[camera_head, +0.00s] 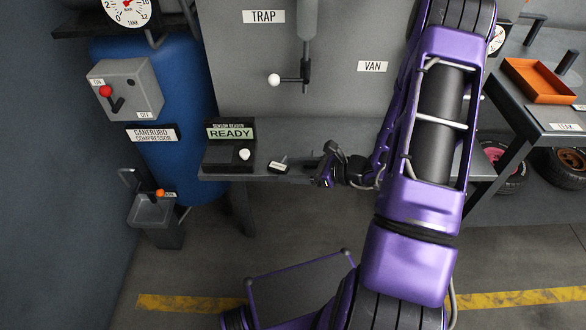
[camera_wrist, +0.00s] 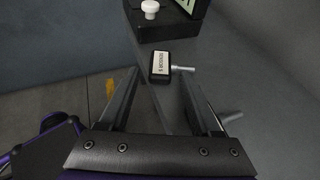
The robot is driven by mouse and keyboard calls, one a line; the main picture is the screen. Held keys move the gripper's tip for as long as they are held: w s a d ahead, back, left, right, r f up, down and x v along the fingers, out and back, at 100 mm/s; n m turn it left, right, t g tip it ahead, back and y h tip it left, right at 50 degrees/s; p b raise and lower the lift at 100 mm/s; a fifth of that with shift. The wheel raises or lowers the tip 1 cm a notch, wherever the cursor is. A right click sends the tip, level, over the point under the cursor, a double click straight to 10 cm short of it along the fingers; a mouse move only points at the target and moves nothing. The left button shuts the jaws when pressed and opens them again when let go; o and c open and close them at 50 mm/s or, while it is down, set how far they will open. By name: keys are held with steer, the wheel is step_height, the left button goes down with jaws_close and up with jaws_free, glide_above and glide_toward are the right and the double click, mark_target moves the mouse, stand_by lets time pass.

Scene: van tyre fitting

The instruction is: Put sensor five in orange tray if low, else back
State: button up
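Sensor five (camera_wrist: 160,65) is a small black block with a white label reading "SENSOR 5" and a grey metal stem pointing right. It lies on the grey bench beside the sensor reader (camera_head: 230,150), also in the head view (camera_head: 279,168). The reader's green screen says "READY"; its white knob (camera_wrist: 150,7) shows in the wrist view. My gripper (camera_wrist: 159,80) is open and empty, its fingers spread either side of the view, with the sensor just beyond the tips. In the head view my gripper (camera_head: 323,170) is right of the sensor. The orange tray (camera_head: 540,82) is on the right-hand table.
A blue compressor tank (camera_head: 175,100) with a red-levered switch box (camera_head: 125,88) stands left. A grey panel labelled "TRAP" and "VAN" carries a white-knobbed lever (camera_head: 275,80) above the bench. Tyres (camera_head: 562,165) lie under the right table. A grey bin (camera_head: 153,208) hangs lower left.

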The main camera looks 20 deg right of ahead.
steer(key=shift+r+p, duration=0.3)
steer(key=p+v, duration=0.1)
steer(key=v, duration=1.1)
